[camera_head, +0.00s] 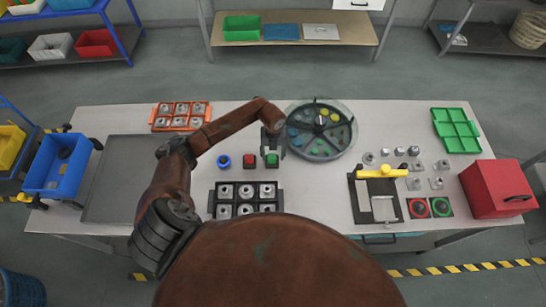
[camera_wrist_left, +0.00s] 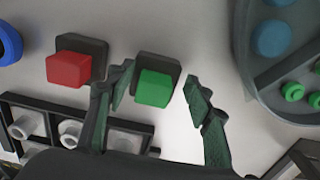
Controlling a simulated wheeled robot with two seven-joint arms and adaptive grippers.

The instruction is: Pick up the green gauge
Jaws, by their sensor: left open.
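The green gauge (camera_head: 271,161) is a green block on a dark square base, standing on the table left of the round tray. It also shows in the left wrist view (camera_wrist_left: 154,88). My left gripper (camera_head: 272,147) is open over it. In the left wrist view the gripper's (camera_wrist_left: 159,78) two green-padded fingers are on either side of the green block, with a gap on the right and a narrower one on the left. The dark base (camera_wrist_left: 158,66) shows behind the block. My right gripper is not in view.
A red block on a similar base (camera_head: 249,160) stands close on the left, with a blue ring (camera_head: 223,161) beyond it. A black rack (camera_head: 235,204) with metal parts lies in front. The round divided tray (camera_head: 347,108) is close on the right.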

